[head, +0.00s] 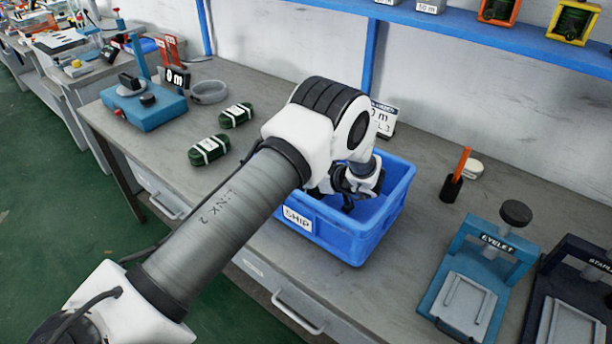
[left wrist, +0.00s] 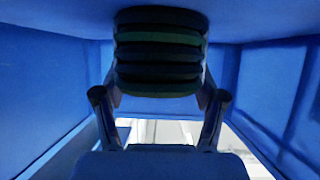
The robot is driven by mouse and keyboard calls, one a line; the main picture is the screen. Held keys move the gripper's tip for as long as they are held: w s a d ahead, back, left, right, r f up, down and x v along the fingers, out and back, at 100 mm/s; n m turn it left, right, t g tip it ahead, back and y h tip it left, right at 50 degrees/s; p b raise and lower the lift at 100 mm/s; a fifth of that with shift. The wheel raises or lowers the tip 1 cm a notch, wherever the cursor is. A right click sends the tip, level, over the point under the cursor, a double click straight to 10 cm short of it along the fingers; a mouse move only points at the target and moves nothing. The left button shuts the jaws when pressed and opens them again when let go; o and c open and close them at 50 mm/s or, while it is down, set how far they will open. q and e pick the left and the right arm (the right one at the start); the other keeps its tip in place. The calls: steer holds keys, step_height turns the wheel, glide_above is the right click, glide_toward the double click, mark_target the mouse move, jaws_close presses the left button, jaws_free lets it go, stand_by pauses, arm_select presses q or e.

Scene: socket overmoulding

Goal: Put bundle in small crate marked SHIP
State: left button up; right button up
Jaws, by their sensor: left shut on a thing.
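The small blue crate (head: 375,237) with a white SHIP label (head: 298,220) stands on the grey bench. My left arm reaches over its near left side, and my left gripper (head: 350,192) is down inside it. In the left wrist view my left gripper (left wrist: 160,97) is shut on a dark bundle (left wrist: 160,68) with a green band, with blue crate walls around it. In the head view the wrist and crate hide this bundle. Whether it touches the crate floor I cannot tell. Two dark green bundles with white labels lie on the bench, one (head: 209,150) nearer, one (head: 236,115) farther. My right gripper is out of view.
A blue tool (head: 145,108) and a grey ring (head: 208,92) sit at the bench's left. A white sign (head: 384,121) stands behind the crate. An orange-handled tool (head: 456,175), an EYELET press (head: 470,275) and a dark press (head: 575,300) stand to its right.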

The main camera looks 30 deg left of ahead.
arm_select(q)
steer(key=shift+f, duration=0.1)
steer(key=o, duration=1.4)
steer(key=shift+d+r, duration=0.25)
steer(key=shift+r, duration=0.05)
steer(key=v, duration=0.7)
steer(key=shift+b, duration=0.4)
